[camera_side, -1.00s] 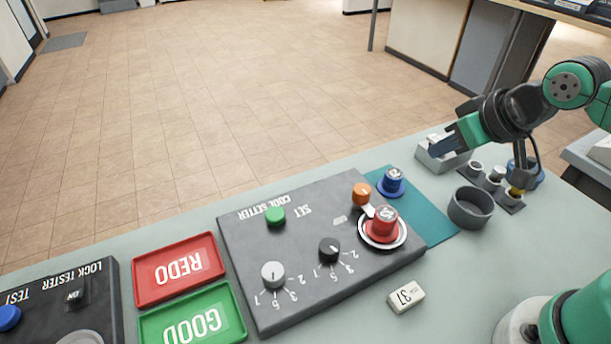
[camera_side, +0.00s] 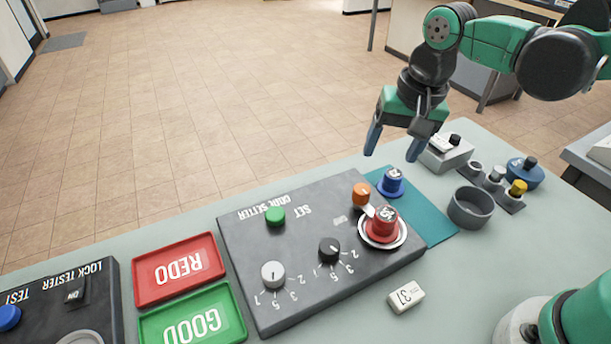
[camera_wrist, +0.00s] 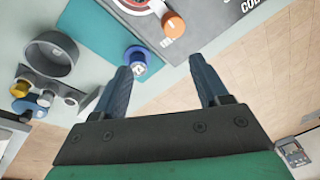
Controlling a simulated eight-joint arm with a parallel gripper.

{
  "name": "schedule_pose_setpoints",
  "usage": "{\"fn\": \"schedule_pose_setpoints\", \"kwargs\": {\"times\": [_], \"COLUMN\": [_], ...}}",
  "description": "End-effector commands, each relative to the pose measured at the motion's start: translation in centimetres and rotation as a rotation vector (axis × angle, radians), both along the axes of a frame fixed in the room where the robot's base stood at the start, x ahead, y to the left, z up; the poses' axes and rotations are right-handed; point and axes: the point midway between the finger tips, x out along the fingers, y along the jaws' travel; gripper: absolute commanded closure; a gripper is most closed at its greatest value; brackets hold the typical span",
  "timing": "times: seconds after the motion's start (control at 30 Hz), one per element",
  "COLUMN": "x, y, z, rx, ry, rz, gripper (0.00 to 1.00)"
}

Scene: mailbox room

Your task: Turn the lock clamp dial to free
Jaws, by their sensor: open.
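The code setter panel (camera_side: 300,225) lies on the table. An orange knob (camera_side: 361,194), which looks like the clamp dial, stands at its far right corner. A pale tab reaches from it to the red lock (camera_side: 383,222), which sits in a white ring. The orange knob also shows in the wrist view (camera_wrist: 173,24), with the panel's corner (camera_wrist: 205,18). My gripper (camera_side: 392,154) is open and empty above the table's far edge, fingers pointing down. In the wrist view my gripper (camera_wrist: 161,66) has the orange knob beyond its fingertips, not between them.
A blue lock (camera_side: 392,184) stands on the teal mat (camera_side: 432,226), below my gripper. A grey cup (camera_side: 471,208), several small parts and a blue lock with a dark top (camera_side: 525,174) stand right. Red (camera_side: 180,270) and green (camera_side: 190,318) trays lie left. A white tag (camera_side: 406,297) lies in front.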

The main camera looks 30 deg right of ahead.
Motion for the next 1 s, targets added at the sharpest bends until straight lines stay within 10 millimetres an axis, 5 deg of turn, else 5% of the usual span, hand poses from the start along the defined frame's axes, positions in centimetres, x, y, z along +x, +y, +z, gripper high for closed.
{"fn": "schedule_pose_setpoints", "kwargs": {"times": [0.3, 1.0], "x": [1.6, 1.6], "y": [2.7, 2.8], "z": [-2.2, -7.9], "rx": [-0.009, -0.010], "ry": [0.183, 0.189], "rz": [-0.233, -0.244], "gripper": [0.32, 0.32]}}
